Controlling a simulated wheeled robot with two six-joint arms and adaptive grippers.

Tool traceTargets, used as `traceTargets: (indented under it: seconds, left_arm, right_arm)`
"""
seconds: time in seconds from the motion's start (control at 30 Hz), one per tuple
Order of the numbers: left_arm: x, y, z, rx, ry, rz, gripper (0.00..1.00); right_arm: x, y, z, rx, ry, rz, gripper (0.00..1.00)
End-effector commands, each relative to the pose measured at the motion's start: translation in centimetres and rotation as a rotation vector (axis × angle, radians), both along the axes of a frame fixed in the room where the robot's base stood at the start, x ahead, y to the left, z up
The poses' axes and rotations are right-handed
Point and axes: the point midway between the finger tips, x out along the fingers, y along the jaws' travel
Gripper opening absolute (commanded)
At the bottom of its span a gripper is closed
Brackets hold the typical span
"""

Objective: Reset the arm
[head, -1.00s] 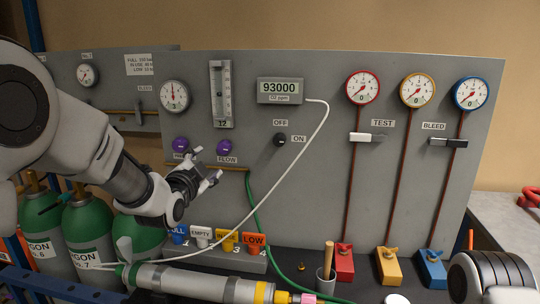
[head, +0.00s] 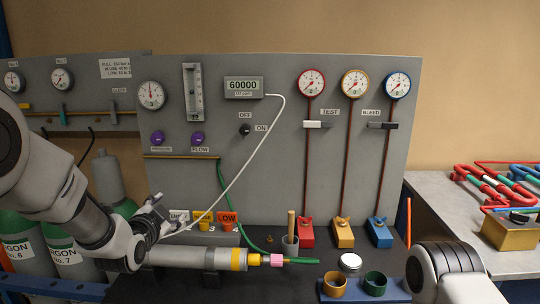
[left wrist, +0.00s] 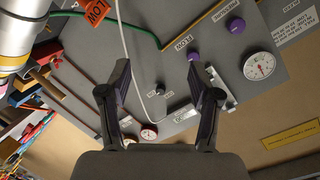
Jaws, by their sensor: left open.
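My left arm comes in from the left in the head view. Its gripper (head: 158,212) is in front of the lower left of the grey panel (head: 345,190), above the left part of a silver cylinder (head: 195,256). In the left wrist view the fingers (left wrist: 157,82) are spread apart with nothing between them. That view shows purple knobs (left wrist: 193,55), a gauge (left wrist: 258,66) and the panel beyond the fingers. Part of my right arm shows at the lower right of the head view; its gripper is out of frame.
Orange and yellow tags, one the LOW tag (head: 227,217), stand near the gripper. A white tube (head: 240,160) runs down from the display (head: 243,87) toward it. Green argon cylinders (head: 62,250) stand at left. Coloured coils (head: 505,180) lie on the right bench (head: 425,195).

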Motion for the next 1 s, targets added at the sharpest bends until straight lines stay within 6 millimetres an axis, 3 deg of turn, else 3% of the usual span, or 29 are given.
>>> traceTargets:
  seconds: [0.23,0.37,0.47,0.5,0.57,0.7,0.83,0.9,1.0]
  left_arm:
    - [-3.2,0.2,-10.0,-0.112,0.206,0.043,0.63]
    - [-7.0,0.3,-17.6,-0.199,0.374,0.096,0.63]
    - [-12.2,0.5,-24.7,-0.285,0.552,0.170,0.63]
    - [-14.8,0.5,-27.5,-0.320,0.628,0.207,0.63]
    - [-18.9,0.6,-31.2,-0.370,0.741,0.270,0.63]
    - [-29.7,0.6,-37.9,-0.466,0.999,0.445,0.63]
    - [-38.5,0.7,-40.9,-0.518,1.184,0.606,0.63]
    - [-41.5,0.7,-41.5,-0.531,1.243,0.665,0.63]
    - [-43.4,0.7,-41.8,-0.538,1.281,0.709,0.63]
  right_arm:
    - [0.0,0.0,0.0,0.000,0.001,0.000,0.61]
    - [0.0,0.0,0.0,0.000,0.001,0.000,0.61]
    - [0.0,0.0,0.0,0.000,0.001,0.000,0.61]
    - [0.0,0.0,0.0,0.000,0.001,0.000,0.61]
    - [0.0,0.0,0.0,0.000,0.001,0.000,0.61]
    - [0.0,0.0,0.0,0.000,0.001,0.000,0.61]
    - [0.0,0.0,0.1,0.000,0.001,0.000,0.61]
    - [0.0,0.0,0.1,0.000,0.001,0.000,0.61]
    - [0.0,0.0,0.1,0.000,0.001,0.000,0.61]
